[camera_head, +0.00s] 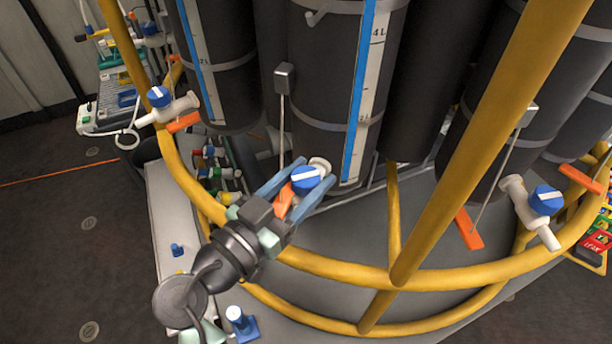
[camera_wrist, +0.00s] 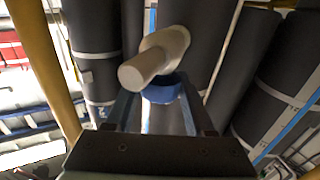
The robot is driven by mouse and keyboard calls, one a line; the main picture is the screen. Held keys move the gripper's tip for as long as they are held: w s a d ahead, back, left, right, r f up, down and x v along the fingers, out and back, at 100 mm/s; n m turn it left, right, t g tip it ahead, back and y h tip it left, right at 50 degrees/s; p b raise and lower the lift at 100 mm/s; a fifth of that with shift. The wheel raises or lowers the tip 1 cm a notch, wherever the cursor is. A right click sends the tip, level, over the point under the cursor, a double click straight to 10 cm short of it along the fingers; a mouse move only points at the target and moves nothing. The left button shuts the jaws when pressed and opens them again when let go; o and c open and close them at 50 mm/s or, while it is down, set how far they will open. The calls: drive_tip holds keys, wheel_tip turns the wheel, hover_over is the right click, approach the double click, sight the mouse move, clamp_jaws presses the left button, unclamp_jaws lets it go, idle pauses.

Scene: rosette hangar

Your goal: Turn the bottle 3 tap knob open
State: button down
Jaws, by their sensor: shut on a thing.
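A blue tap knob (camera_head: 306,179) with a white stripe sits on a pale tap at the foot of the middle dark bottle (camera_head: 322,78). The bottle has a blue and white litre scale; I cannot read a bottle number. My gripper (camera_head: 307,184) reaches over the yellow rail, its two blue fingers on either side of the knob and shut on it. In the wrist view the white tap body (camera_wrist: 152,66) stands in front of the blue knob (camera_wrist: 163,91), which is between my fingertips (camera_wrist: 160,93). The fingers partly hide the knob.
Curved yellow rails (camera_head: 420,278) and a slanting yellow post (camera_head: 490,130) surround the bottles. An orange tab (camera_head: 283,200) is close beside my fingers. Other blue-knobbed taps are at left (camera_head: 159,97) and right (camera_head: 546,200). Small blue items (camera_head: 241,324) stand below my arm.

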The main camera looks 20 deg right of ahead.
drive_tip(key=n+t+y+b, duration=0.1)
drive_tip(key=n+t+y, duration=0.1)
drive_tip(key=n+t, duration=0.1)
drive_tip(key=shift+s+d+t+y, duration=0.1)
drive_tip(key=shift+t+y, duration=0.3)
drive_tip(key=n+t+y+p, duration=0.1)
drive_tip(key=n+t+y, duration=0.1)
drive_tip(key=y, duration=0.1)
drive_tip(key=shift+r+n+p, duration=0.15)
drive_tip(key=shift+n+p, duration=0.15)
drive_tip(key=n+t+y+p, duration=0.1)
drive_tip(key=y+p, duration=0.1)
drive_tip(key=p, duration=0.1)
drive_tip(key=shift+r+n+t+y, duration=0.15)
drive_tip(key=shift+n+t+y, duration=0.15)
drive_tip(key=shift+n+t, duration=0.1)
drive_tip(key=n+t+y+p, duration=0.1)
drive_tip(key=y+p, duration=0.1)
drive_tip(key=p, duration=0.3)
drive_tip(key=shift+n+y+p, duration=0.35)
drive_tip(key=shift+n+y, duration=0.05)
drive_tip(key=shift+n+y+p, duration=0.3)
drive_tip(key=shift+y+p, duration=0.1)
drive_tip(key=shift+p, duration=0.6)
drive_tip(key=shift+f+n+y+p, duration=0.35)
drive_tip(key=shift+y+p, duration=0.25)
drive_tip(key=shift+p, duration=0.5)
